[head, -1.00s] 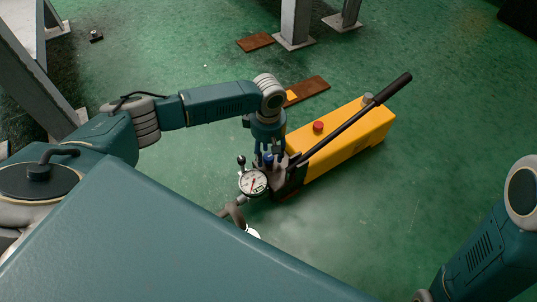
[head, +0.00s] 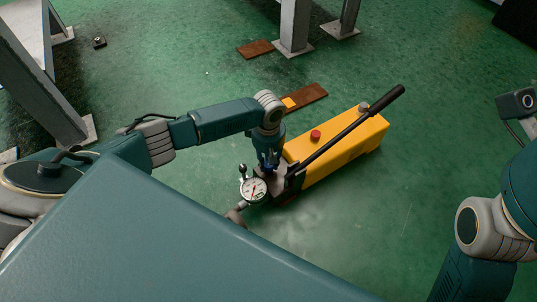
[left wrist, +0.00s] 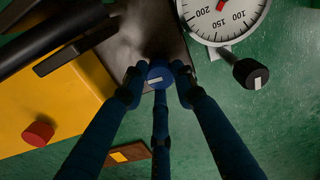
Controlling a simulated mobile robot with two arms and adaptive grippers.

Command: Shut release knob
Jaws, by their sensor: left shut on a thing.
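The yellow hand pump (head: 345,150) stands on the green floor, with its long black handle (head: 352,130) slanting up to the right. A round blue knob (left wrist: 159,74) with a white mark sits on the dark metal block (left wrist: 150,35) at the pump's front end. My left gripper (head: 269,166) points down over that block. In the left wrist view its fingers (left wrist: 158,88) close around the blue knob from several sides. The fingers hide part of the knob. My right arm shows at the right edge of the head view, but its gripper fingers are not seen.
A white pressure gauge (head: 254,189) stands close beside the gripper, with a small black knob (left wrist: 250,73) near it. A red cap (head: 315,135) is on the pump's top. A brown plate (head: 306,97) lies behind. Grey posts (head: 294,25) stand farther back. Floor right of the pump is clear.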

